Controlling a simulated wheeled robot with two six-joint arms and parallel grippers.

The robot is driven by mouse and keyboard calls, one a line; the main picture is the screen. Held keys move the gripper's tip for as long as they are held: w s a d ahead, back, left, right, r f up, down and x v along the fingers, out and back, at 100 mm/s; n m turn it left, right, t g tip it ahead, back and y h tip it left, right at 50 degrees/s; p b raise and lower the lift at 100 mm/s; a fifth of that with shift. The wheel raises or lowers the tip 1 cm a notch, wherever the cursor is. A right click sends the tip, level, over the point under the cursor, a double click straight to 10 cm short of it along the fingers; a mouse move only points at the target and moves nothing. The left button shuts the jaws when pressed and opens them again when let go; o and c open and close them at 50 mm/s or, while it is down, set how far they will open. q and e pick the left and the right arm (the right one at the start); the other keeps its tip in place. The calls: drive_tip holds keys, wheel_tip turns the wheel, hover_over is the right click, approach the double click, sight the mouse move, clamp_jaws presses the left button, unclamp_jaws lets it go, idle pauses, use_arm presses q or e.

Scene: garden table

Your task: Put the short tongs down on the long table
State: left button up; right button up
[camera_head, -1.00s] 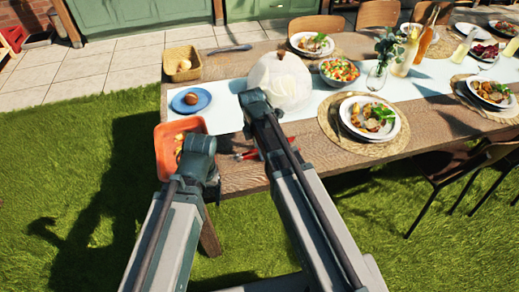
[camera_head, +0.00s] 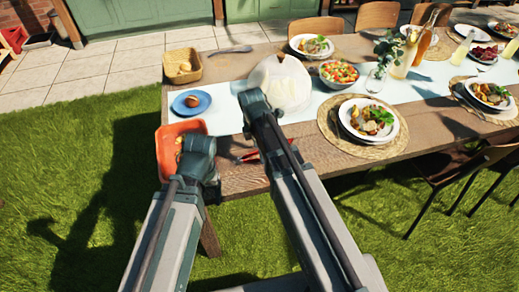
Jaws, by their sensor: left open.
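The short tongs appear as a thin red-and-dark tool (camera_head: 246,157) on the wooden long table (camera_head: 240,181), near its front edge. They lie between my two arms, and my right arm hides part of them. My left gripper (camera_head: 212,178) is open beside the orange tray, left of the tongs and apart from them. It is small and partly hidden by its own arm, so its fingertips are hard to make out. My right gripper is hidden behind its own arm.
An orange tray (camera_head: 165,152) sits at the table's left corner. Behind it are a blue plate (camera_head: 192,111) with a round item and a wicker basket (camera_head: 188,76). A pale dome (camera_head: 279,88) stands on the runner. A filled plate (camera_head: 368,139) sits on a mat at right.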

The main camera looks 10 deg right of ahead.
wheel_tip(320, 180, up, 12)
drive_tip(key=a+p, duration=0.1)
drive_tip(key=p, duration=1)
drive_tip(key=shift+r+p, duration=0.25)
drive_tip(key=shift+p, duration=0.15)
drive_tip(key=shift+s+a, duration=0.1)
drive_tip(key=shift+a, duration=0.05)
drive_tip(key=s+a+m, duration=0.3)
drive_tip(key=s+m, duration=0.4)
drive_tip(key=s+a+m, duration=0.3)
drive_tip(key=s+m, duration=0.4)
drive_tip(key=m, duration=0.1)
drive_tip(key=shift+s, duration=0.15)
